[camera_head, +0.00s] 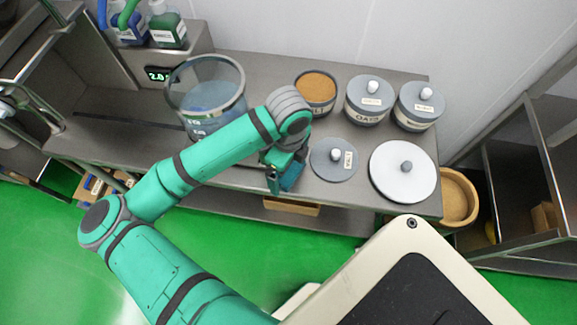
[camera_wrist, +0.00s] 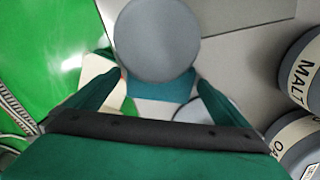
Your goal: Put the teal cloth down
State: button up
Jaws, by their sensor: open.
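The teal cloth (camera_head: 293,176) shows as a small patch at my fingertips, by the counter's front edge, left of the grey lid. In the wrist view the cloth (camera_wrist: 160,86) lies between my two fingers, partly covered by a round grey shape (camera_wrist: 155,40) that I cannot identify. My gripper (camera_head: 281,180) points down with its jaws open; the fingers (camera_wrist: 157,92) stand apart on either side of the cloth. I cannot tell whether the cloth rests fully on the counter or touches a finger.
The grey lid (camera_head: 325,170) and a white lid (camera_head: 388,180) lie to the right. The open malt jar (camera_head: 316,106) and two lidded jars (camera_head: 366,115) (camera_head: 414,119) stand behind. A clear vessel (camera_head: 222,112) stands left. Bare counter (camera_head: 265,68) shows at the back.

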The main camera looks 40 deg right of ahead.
aim_at(290, 169)
notch_tip(290, 169, up, 12)
jog(key=shift+r, duration=0.15)
dwell(0.4)
jog(key=shift+s+d, duration=0.1)
